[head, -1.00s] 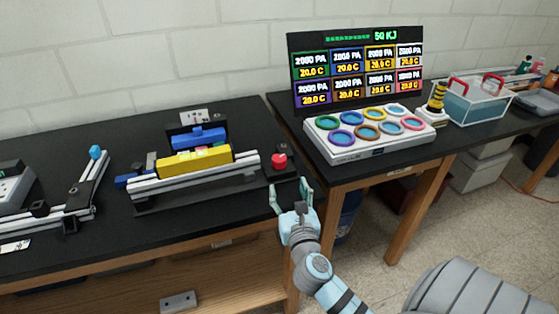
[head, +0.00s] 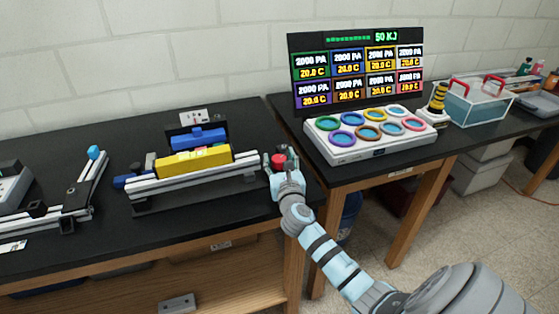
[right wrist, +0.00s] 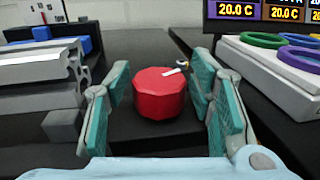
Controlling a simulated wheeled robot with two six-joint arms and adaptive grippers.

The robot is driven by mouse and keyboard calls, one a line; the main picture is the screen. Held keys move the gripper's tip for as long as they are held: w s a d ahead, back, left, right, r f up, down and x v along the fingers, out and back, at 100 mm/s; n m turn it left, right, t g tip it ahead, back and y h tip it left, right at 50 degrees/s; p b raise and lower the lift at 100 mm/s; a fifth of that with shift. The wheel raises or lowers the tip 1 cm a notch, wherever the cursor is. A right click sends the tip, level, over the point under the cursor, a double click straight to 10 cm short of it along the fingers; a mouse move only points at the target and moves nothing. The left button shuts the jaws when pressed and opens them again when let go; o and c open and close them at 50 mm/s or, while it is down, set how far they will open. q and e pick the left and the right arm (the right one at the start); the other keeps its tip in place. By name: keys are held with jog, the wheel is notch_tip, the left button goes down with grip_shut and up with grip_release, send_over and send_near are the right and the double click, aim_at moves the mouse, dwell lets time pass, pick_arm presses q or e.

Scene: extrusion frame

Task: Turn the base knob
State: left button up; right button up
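The red base knob (head: 279,160) sits at the right end of the extrusion frame (head: 194,176) on the black table. In the right wrist view the red knob (right wrist: 159,93) has a faceted side and a small white mark on top. My right gripper (head: 280,162) is at the knob. My left gripper is not in view.
The black table (head: 60,130) also holds a second rail device (head: 82,190) at the left. A white panel with coloured rings (head: 368,134) and a display board (head: 356,68) stand on the table to the right. A clear bin (head: 474,102) is beyond.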

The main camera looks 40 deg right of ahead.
jog(key=c, duration=0.8)
jog(key=shift+y, duration=0.3)
